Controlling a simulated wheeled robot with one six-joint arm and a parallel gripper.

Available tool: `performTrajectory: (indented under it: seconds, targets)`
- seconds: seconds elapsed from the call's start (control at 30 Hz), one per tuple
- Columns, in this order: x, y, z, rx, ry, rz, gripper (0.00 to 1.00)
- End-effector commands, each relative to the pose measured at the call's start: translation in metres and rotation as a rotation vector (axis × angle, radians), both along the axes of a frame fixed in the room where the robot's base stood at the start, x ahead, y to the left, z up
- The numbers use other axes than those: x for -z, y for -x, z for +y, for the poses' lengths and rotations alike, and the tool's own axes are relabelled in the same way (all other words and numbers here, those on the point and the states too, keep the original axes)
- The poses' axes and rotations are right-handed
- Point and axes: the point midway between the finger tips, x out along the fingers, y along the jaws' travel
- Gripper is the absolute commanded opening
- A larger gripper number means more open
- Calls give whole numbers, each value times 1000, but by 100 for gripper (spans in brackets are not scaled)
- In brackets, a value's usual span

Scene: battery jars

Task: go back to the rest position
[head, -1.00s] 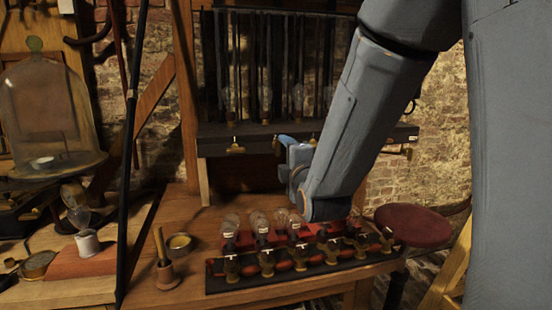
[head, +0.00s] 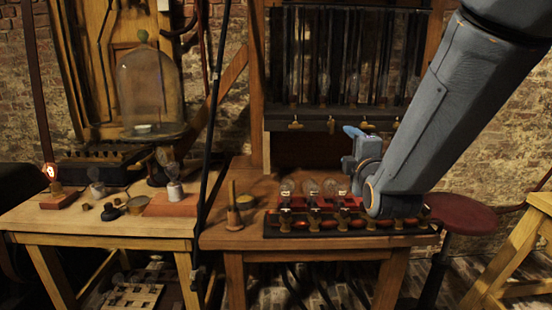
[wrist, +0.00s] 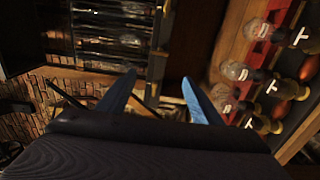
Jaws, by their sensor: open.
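My gripper is open and empty. In the wrist view its two blue fingers (wrist: 160,98) stand apart with nothing between them. In the head view my gripper (head: 354,132) is partly hidden by my wrist and is above the back of the wooden bench, left of my arm. My wrist hides part of the rack.
A dark shelf unit (head: 290,124) with hanging brass parts is on the brick wall. A glass dome (head: 147,92) is at the left. A red stool (head: 462,212) is at the right.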

Motion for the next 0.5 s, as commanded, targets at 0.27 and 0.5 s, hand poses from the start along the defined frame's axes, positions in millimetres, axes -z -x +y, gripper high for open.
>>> performTrajectory:
  seconds: [0.27, 0.5]
  targets:
    - [23, 4, -9, 19, -102, 102, 59]
    - [59, 14, -10, 48, -259, 258, 59]
